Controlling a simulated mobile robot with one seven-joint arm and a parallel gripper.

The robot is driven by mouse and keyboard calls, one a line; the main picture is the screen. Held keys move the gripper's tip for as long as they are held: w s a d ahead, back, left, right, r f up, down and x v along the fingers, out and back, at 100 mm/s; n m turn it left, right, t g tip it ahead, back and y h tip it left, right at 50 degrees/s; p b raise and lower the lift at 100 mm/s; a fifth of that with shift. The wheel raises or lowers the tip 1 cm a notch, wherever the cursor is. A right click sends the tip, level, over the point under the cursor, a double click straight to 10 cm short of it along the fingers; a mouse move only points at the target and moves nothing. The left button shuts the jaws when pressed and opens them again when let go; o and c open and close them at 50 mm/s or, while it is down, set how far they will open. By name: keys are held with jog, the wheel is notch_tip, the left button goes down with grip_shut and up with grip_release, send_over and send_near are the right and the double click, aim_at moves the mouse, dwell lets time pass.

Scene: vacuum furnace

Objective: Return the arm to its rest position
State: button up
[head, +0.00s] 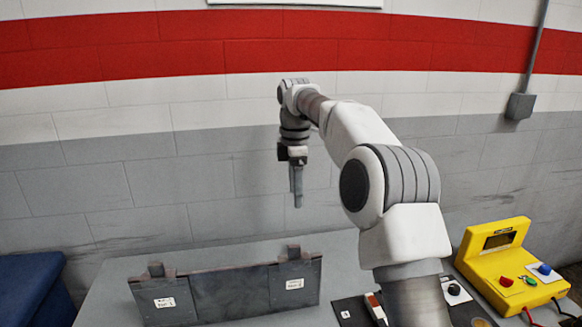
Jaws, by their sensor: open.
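My gripper (297,190) hangs at the end of my raised arm, fingers pointing down. It is empty and open, though from this side the fingers overlap and the gap hardly shows. It is high above the grey table, in front of the wall, and touches nothing. My arm rises from the lower right of the head view and bends left to the gripper.
A dark rack with white labels (225,293) stands on the grey table (105,290) below my gripper. A yellow control box (500,262) with coloured buttons is at the right, beside a black panel (351,312). A blue container (33,288) is at the left. The brick wall (160,185) is behind.

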jog(key=s+d+r+m+t, duration=0.2)
jog(key=s+d+r+m, duration=0.15)
jog(key=s, duration=0.45)
jog(key=s+d+r+m+t, duration=0.1)
jog(key=s+d+r+m, duration=0.3)
jog(key=s, duration=0.5)
jog(key=s+d+f+m+t, duration=0.1)
jog(key=s+f+m, duration=0.3)
jog(key=s, duration=0.5)
jog(key=s+d+f+m+t, duration=0.1)
jog(key=s+d+f+m, duration=0.2)
jog(key=s+m, duration=0.5)
jog(key=s+f+b, duration=0.1)
jog(key=s, duration=0.1)
jog(key=shift+s+d+f+t, duration=0.15)
jog(key=shift+s+d+t, duration=0.15)
jog(key=c, duration=0.4)
jog(key=shift+d, duration=0.15)
